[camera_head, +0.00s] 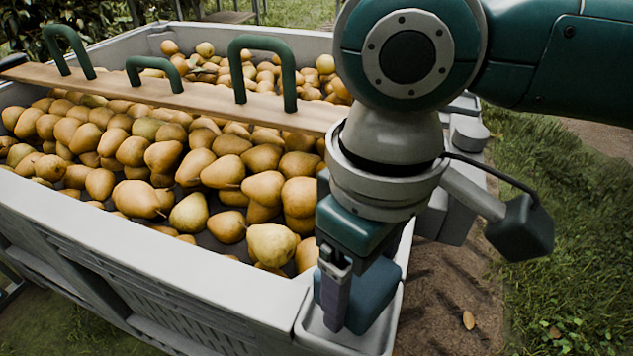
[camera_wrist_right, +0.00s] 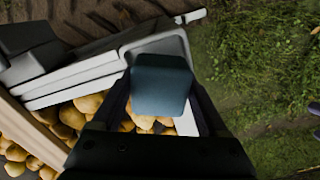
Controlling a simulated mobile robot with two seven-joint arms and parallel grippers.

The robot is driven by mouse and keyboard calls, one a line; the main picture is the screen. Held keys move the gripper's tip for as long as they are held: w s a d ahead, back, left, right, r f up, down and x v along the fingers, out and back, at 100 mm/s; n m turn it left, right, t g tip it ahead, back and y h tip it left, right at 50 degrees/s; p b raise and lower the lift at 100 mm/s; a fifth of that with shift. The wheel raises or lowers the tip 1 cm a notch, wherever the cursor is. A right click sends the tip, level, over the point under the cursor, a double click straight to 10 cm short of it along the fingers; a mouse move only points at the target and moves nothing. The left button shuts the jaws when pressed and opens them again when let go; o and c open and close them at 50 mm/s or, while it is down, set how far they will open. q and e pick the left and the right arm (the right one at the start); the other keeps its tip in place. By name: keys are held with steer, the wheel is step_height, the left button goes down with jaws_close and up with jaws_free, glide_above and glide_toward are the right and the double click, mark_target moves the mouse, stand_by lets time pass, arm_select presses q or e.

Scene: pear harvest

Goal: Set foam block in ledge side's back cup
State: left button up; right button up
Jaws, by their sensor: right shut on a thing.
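My right gripper (camera_head: 345,290) points down at the near right corner of the crate and is shut on the blue-teal foam block (camera_head: 372,297). In the right wrist view the block (camera_wrist_right: 160,85) sits between the two dark fingers. Below the block is a pale, shallow, rimmed cup (camera_head: 345,341) on the ledge outside the crate wall. The block overlaps this cup in the picture; whether it touches the cup floor is hidden. A pale recess (camera_wrist_right: 162,45) shows past the block in the wrist view. I cannot tell which cup is the back one. My left gripper is not in view.
The large grey crate (camera_head: 150,267) is full of pears (camera_head: 262,187). A wooden board (camera_head: 190,96) with green handles (camera_head: 263,45) lies across it. A grey cylinder (camera_head: 468,133) stands farther back on the right. Grass (camera_head: 570,220) and bare soil are beside the crate.

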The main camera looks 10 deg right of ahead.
steer(key=shift+f, duration=0.5)
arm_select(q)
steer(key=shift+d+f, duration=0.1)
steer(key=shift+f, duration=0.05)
arm_select(e)
steer(key=shift+r, duration=0.1)
steer(key=shift+f, duration=0.4)
steer(key=o, duration=1.4)
